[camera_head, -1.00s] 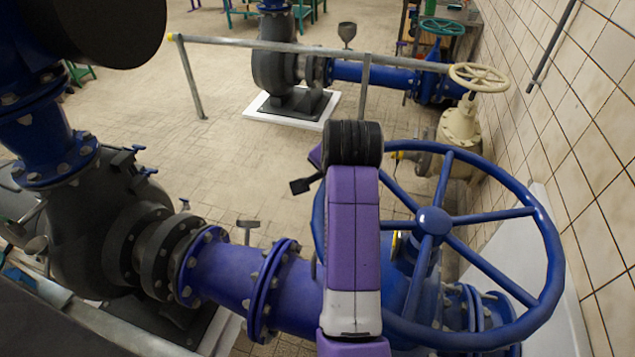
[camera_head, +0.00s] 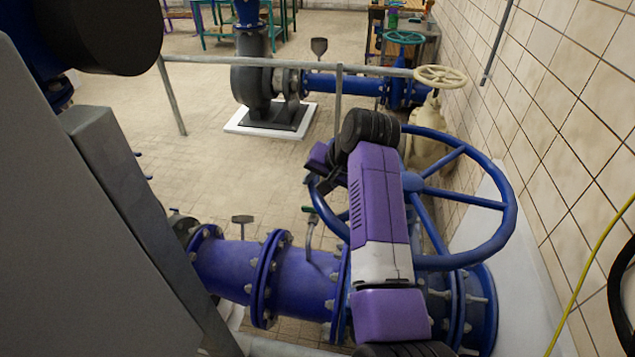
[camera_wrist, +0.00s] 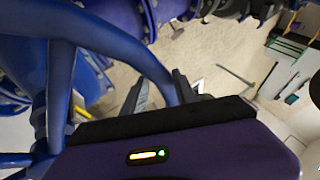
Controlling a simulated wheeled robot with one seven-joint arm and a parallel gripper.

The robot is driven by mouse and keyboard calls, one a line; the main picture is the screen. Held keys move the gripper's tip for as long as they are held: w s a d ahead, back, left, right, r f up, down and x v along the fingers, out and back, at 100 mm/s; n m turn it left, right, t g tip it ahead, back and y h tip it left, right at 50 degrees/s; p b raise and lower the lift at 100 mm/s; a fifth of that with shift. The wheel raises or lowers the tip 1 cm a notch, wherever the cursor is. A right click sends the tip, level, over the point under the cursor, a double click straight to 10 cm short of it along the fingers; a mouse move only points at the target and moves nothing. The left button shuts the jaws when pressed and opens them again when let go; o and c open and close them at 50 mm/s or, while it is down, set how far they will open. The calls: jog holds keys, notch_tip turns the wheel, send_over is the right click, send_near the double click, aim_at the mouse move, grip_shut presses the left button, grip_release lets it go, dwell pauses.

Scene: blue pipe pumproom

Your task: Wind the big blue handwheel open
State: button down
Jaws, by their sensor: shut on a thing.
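The big blue handwheel (camera_head: 508,205) lies roughly level above the blue pipe at centre right in the head view, its spokes meeting at a hub (camera_head: 411,182) partly behind my arm. My gripper (camera_wrist: 158,88) is at the wheel's left rim in the head view. In the wrist view its dark fingers stand on either side of the blue rim (camera_wrist: 145,62) and are shut on it. In the head view my purple wrist hides part of the wheel and most of the fingers.
A blue flanged pipe (camera_head: 225,268) runs below the wheel. A tiled wall (camera_head: 570,120) stands close on the right. A grey railing (camera_head: 220,62) crosses beyond the wheel, near a cream handwheel (camera_head: 440,76). Open floor (camera_head: 130,115) lies at the left. A yellow cable (camera_head: 590,270) hangs at the lower right.

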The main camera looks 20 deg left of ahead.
jog(key=shift+s+a+r, duration=0.2)
jog(key=shift+a+r, duration=0.1)
jog(key=shift+a, duration=0.2)
jog(key=c, duration=1.1)
grip_release()
jog(key=shift+d+f, duration=0.1)
jog(key=shift+d+f, duration=0.15)
jog(key=shift+d, duration=0.1)
jog(key=shift+b+v, duration=0.6)
jog(key=shift+v, duration=3.25)
